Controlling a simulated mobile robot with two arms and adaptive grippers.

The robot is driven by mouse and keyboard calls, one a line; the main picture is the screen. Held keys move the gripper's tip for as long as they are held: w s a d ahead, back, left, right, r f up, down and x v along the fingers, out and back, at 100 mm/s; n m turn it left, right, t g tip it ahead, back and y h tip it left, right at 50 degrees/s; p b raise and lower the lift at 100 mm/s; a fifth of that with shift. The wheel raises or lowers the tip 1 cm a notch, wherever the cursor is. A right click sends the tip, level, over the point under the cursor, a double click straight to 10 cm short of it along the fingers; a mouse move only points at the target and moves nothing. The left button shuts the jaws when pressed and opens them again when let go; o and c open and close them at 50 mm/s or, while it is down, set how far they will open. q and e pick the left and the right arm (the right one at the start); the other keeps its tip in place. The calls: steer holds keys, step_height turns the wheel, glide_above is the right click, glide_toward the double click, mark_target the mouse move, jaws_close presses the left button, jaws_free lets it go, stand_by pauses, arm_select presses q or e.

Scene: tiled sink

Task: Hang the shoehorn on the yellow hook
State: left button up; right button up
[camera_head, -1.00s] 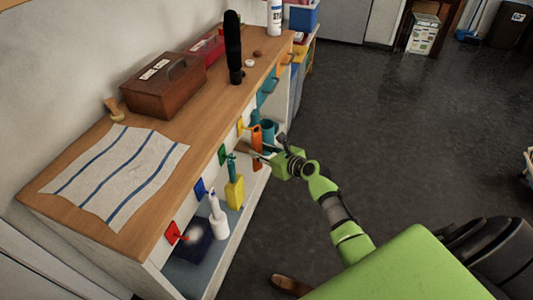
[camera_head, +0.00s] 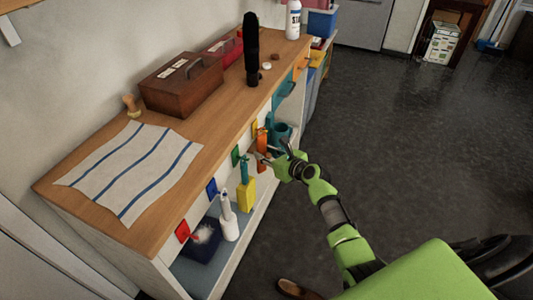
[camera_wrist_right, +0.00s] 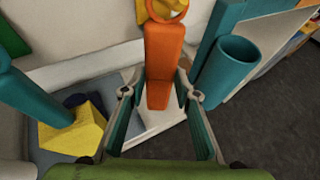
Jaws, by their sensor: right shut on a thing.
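The orange shoehorn (camera_head: 262,139) hangs nearly upright at the cabinet's front, its ring end up. The yellow hook (camera_head: 254,127) is right behind its top. In the right wrist view the shoehorn (camera_wrist_right: 164,58) shows its ring overlapping the yellow hook (camera_wrist_right: 158,10); I cannot tell for certain whether the hook passes through the ring. My right gripper (camera_head: 270,160) is shut on the shoehorn's lower part; in the wrist view its fingers (camera_wrist_right: 159,96) lie on either side of it. My left gripper is not in view.
Green, blue and red (camera_head: 182,231) hooks run along the cabinet front. A yellow-ended tool (camera_head: 247,194) and a white brush (camera_head: 229,222) hang left of the shoehorn. A teal cup (camera_wrist_right: 230,68) is close on the right. A wooden box (camera_head: 180,85) stands on top.

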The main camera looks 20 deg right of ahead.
stand_by(0.3)
steer(key=o, duration=1.2)
steer(key=shift+s, duration=0.1)
